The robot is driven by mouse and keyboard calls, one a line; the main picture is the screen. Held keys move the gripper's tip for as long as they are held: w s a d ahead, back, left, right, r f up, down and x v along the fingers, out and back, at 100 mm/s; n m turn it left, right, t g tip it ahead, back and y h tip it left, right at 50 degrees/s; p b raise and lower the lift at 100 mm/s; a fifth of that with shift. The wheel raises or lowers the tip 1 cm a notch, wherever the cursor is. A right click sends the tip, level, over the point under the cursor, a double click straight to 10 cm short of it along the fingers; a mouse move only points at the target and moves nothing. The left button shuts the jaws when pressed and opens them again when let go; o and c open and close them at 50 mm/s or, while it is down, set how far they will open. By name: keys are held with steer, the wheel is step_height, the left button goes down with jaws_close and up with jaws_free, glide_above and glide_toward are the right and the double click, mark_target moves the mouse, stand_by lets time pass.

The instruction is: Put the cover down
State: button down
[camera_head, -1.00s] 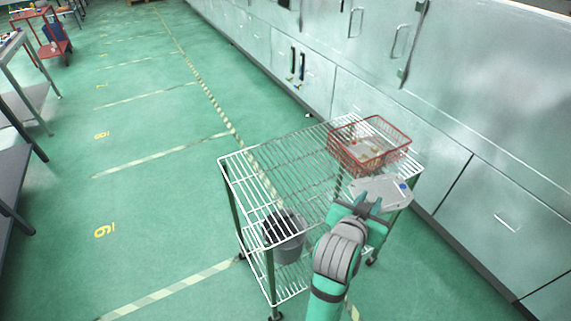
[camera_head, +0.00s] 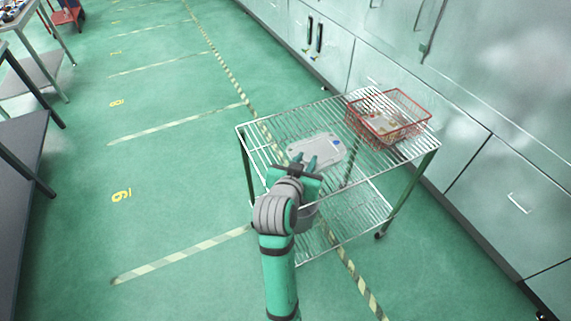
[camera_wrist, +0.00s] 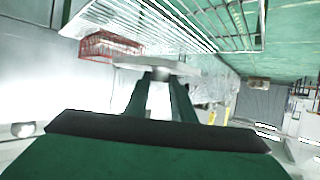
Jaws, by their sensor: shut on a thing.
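The cover (camera_head: 318,147) is a flat light-grey plate with a small blue spot. My gripper (camera_head: 305,165) is shut on its near edge and holds it out over the left part of the wire cart's top shelf (camera_head: 277,128). In the wrist view the cover (camera_wrist: 150,65) shows edge-on between the tips of my gripper (camera_wrist: 160,76). I cannot tell whether its underside touches the shelf wires.
A red wire basket (camera_head: 388,120) with small parts in it stands on the right of the shelf. A grey bin on the lower shelf is mostly hidden behind my arm. Metal cabinets (camera_head: 460,100) line the right side. The shelf's far left is bare.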

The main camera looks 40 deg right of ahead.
steer(key=w+a+f, duration=0.1)
steer(key=w+f, duration=0.1)
steer(key=w+a+f, duration=0.1)
steer(key=w+f, duration=0.1)
steer(key=w, duration=0.1)
steer(key=w+a+f, duration=0.1)
steer(key=w+f, duration=0.1)
steer(key=shift+w+f, duration=0.15)
steer(key=shift+w, duration=0.05)
steer(key=shift+w+a+f, duration=0.25)
steer(key=shift+w+f, duration=0.2)
steer(key=shift+f, duration=0.15)
steer(key=shift+w+f, duration=0.15)
steer(key=shift+f, duration=1.5)
steer(key=shift+f, duration=0.2)
steer(key=c, duration=1.5)
jaws_free()
